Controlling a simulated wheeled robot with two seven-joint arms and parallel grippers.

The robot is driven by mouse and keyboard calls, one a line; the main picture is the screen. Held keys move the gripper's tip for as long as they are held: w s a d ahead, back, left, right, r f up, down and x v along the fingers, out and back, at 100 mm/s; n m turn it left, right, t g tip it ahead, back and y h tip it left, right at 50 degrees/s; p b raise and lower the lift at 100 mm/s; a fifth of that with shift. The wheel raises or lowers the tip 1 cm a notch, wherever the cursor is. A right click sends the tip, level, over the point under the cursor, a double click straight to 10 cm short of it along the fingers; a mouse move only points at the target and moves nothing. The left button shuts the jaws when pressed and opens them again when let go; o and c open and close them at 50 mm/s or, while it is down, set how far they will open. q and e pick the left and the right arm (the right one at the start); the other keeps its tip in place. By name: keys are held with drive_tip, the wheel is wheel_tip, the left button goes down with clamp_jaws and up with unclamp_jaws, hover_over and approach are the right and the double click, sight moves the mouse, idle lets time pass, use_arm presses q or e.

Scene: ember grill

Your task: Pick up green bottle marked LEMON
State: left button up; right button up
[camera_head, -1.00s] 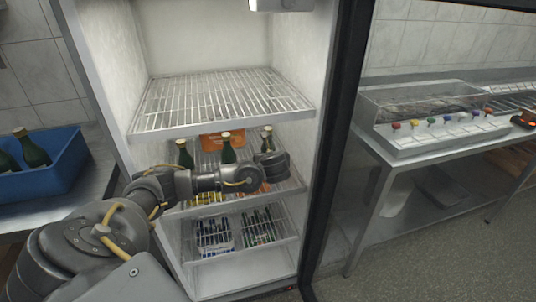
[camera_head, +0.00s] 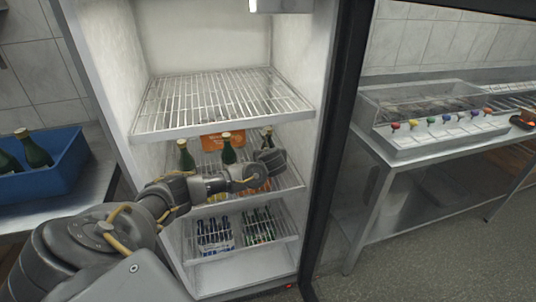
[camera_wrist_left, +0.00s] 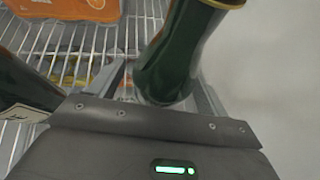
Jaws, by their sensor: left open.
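Three dark green bottles stand on the fridge's middle shelf: a left one (camera_head: 186,157), a middle one (camera_head: 228,152) and a right one (camera_head: 267,137), whose lower part is hidden behind my left gripper (camera_head: 270,160). In the left wrist view, a dark green bottle with a gold rim (camera_wrist_left: 178,55) stands between the spread fingers of my left gripper (camera_wrist_left: 165,95). Whether the fingers touch it I cannot tell. Another green bottle (camera_wrist_left: 25,85) at the left edge shows part of a white label. I cannot read LEMON on any bottle. My right gripper is not in view.
An orange box (camera_head: 222,141) stands behind the bottles; it also shows in the left wrist view (camera_wrist_left: 70,8). The wire shelf above (camera_head: 220,100) is empty. Small bottle packs (camera_head: 215,235) fill the lower shelf. A blue crate (camera_head: 60,170) with green bottles stands left.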

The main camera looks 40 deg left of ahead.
use_arm(q)
drive_tip(key=c, duration=1.3)
drive_tip(key=shift+c, duration=0.6)
drive_tip(key=shift+r, duration=0.1)
